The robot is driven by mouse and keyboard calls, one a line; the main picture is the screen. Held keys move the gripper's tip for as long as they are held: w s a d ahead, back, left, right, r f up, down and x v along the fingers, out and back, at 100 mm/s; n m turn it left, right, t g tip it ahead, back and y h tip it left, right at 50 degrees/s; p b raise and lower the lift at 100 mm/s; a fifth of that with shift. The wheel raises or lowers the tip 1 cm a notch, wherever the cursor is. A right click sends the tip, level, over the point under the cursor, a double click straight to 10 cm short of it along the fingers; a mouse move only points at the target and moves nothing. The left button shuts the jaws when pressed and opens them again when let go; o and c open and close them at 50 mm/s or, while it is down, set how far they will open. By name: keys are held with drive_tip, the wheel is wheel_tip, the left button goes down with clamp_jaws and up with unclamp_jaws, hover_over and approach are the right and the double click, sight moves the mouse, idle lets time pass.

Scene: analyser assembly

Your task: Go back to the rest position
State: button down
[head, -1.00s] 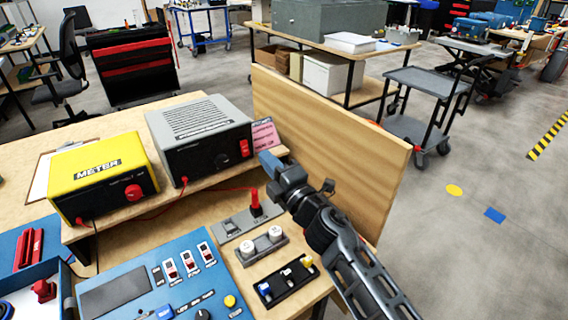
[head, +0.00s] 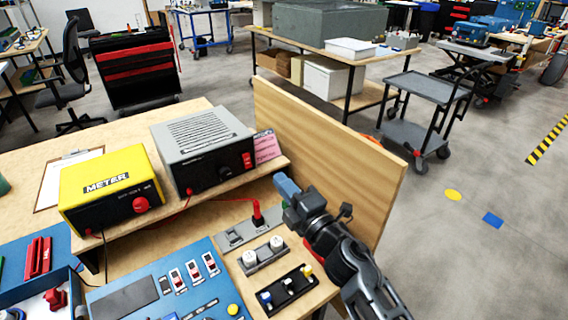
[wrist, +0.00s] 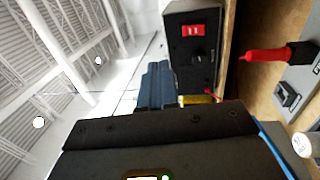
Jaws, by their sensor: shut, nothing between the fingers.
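My gripper (head: 284,186) is raised over the right side of the bench, beside the wooden side panel (head: 330,150). Its blue fingers are shut and empty. The red plug (head: 257,214) stands upright in a grey socket plate (head: 236,236), below and left of the gripper. The plug also shows in the wrist view (wrist: 270,55), apart from the fingers.
The yellow meter (head: 110,188) and grey supply box (head: 203,148) stand on the raised shelf. A block with two white knobs (head: 262,254), a black terminal block (head: 289,290) and a blue panel (head: 150,300) lie in front. Open floor lies right of the wooden panel.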

drive_tip(key=s+d+f+m+t+h, duration=0.1)
drive_tip(key=s+d+m+h, duration=0.15)
drive_tip(key=s+m, duration=0.5)
drive_tip(key=s+d+f+m+h, duration=0.25)
drive_tip(key=s+m, duration=0.25)
drive_tip(key=s, duration=0.6)
drive_tip(key=s+d+f+m+t+h, duration=0.1)
drive_tip(key=s+d+m+h, duration=0.15)
drive_tip(key=s+m, duration=0.55)
drive_tip(key=s+d+r+m+g+h, duration=0.1)
drive_tip(key=s+d+r, duration=0.1)
drive_tip(key=s+d, duration=0.2)
drive_tip(key=s+d+r+m+g+h, duration=0.1)
drive_tip(key=s+d, duration=0.4)
drive_tip(key=s, duration=0.6)
drive_tip(key=s+d+r+m+g+h, duration=0.1)
drive_tip(key=s+d+r, duration=0.3)
drive_tip(key=s, duration=0.4)
drive_tip(key=shift+s+d+m+g, duration=0.3)
drive_tip(key=shift+d+m, duration=0.2)
drive_tip(key=shift+m, duration=0.15)
drive_tip(key=shift+a+h, duration=0.1)
drive_tip(key=shift+h, duration=0.15)
